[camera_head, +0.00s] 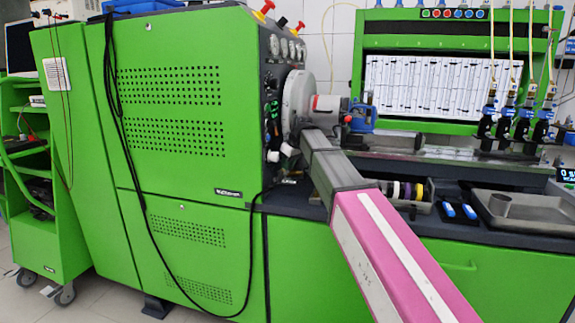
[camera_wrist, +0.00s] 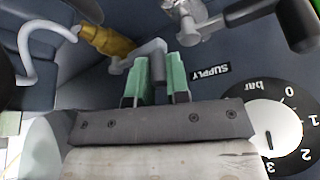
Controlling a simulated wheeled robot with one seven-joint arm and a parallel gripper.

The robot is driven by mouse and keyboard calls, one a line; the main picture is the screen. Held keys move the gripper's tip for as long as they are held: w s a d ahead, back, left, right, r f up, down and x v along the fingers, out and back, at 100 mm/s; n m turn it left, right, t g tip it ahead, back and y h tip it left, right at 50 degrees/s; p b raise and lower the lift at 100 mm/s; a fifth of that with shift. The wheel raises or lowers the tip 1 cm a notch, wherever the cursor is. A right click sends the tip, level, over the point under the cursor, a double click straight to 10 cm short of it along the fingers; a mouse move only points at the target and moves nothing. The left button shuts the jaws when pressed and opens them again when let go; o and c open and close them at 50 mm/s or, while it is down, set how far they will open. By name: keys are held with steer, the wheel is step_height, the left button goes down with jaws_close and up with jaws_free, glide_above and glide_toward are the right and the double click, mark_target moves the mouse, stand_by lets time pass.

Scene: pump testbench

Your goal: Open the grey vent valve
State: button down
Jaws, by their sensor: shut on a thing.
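In the wrist view, a grey lever (camera_wrist: 150,49) reaches from a brass-coloured valve body (camera_wrist: 108,41) at the upper left, against the dark panel. It appears to be the grey vent valve; no vent label shows. My gripper (camera_wrist: 157,70) has green finger pads closed around the grey post at the lever's right end. The pads hide part of the post. In the head view, my arm reaches to the instrument panel at the machine's right side. The valve and fingertips cannot be clearly made out there.
In the wrist view, a silver valve with a black handle (camera_wrist: 297,24) is at the upper right, above a SUPPLY label (camera_wrist: 210,73). A bar gauge (camera_wrist: 272,125) sits at the lower right. A pale hose (camera_wrist: 38,38) curves at the left. In the head view, a metal tray (camera_head: 525,212) lies on the bench.

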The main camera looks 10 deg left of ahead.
steer(key=shift+d+n+g+y, duration=0.2)
steer(key=shift+d+n+g, duration=0.3)
steer(key=shift+n, duration=0.55)
steer(key=shift+d+n+g+y, duration=0.25)
steer(key=shift+d+n, duration=0.45)
steer(key=shift+n, duration=0.35)
steer(key=c, duration=1.1)
jaws_free()
steer(key=shift+a, duration=0.1)
